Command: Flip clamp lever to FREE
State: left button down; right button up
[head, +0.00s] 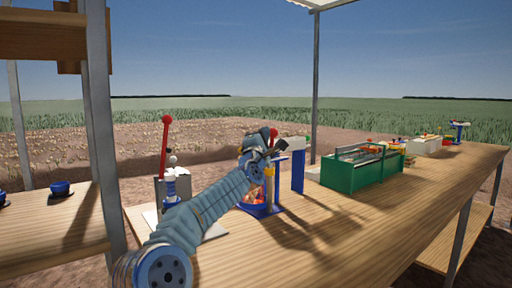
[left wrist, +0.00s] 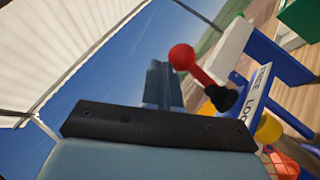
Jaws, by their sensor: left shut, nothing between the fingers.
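The clamp lever, a red rod with a red ball knob (left wrist: 182,57), rises from a black pivot in the left wrist view. Beside the pivot is a white label plate (left wrist: 258,92) with FREE toward its upper end and LOCK toward its lower end. I cannot tell which word the lever points to. In the head view the knob (head: 273,132) shows just above my left gripper (head: 272,148), at the blue-framed stand (head: 298,172). My left gripper is shut and empty; its fingers (left wrist: 163,86) are close beside the knob, and contact cannot be told. My right gripper is not in view.
A taller red-knobbed lever (head: 165,145) stands left of my left arm. A green crate (head: 352,178) and a white bin (head: 426,146) are farther right on the wooden table (head: 350,225). The front right tabletop is clear.

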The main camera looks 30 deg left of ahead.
pick_arm(q)
jog(key=shift+w+d+r, duration=0.2)
jog(key=shift+w, duration=0.3)
jog(key=shift+w+d+r, duration=0.15)
jog(key=shift+w+d, duration=0.05)
jog(key=shift+w, duration=0.25)
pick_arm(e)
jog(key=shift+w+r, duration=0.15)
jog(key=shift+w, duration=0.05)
pick_arm(q)
jog(key=shift+w, duration=0.1)
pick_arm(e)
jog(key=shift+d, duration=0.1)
pick_arm(q)
jog(key=shift+s, duration=0.2)
jog(key=s+r+b, duration=0.1)
jog(key=s+b, duration=0.4)
jog(key=s, duration=0.7)
jog(key=shift+s+r, duration=0.25)
jog(key=shift+s, duration=0.1)
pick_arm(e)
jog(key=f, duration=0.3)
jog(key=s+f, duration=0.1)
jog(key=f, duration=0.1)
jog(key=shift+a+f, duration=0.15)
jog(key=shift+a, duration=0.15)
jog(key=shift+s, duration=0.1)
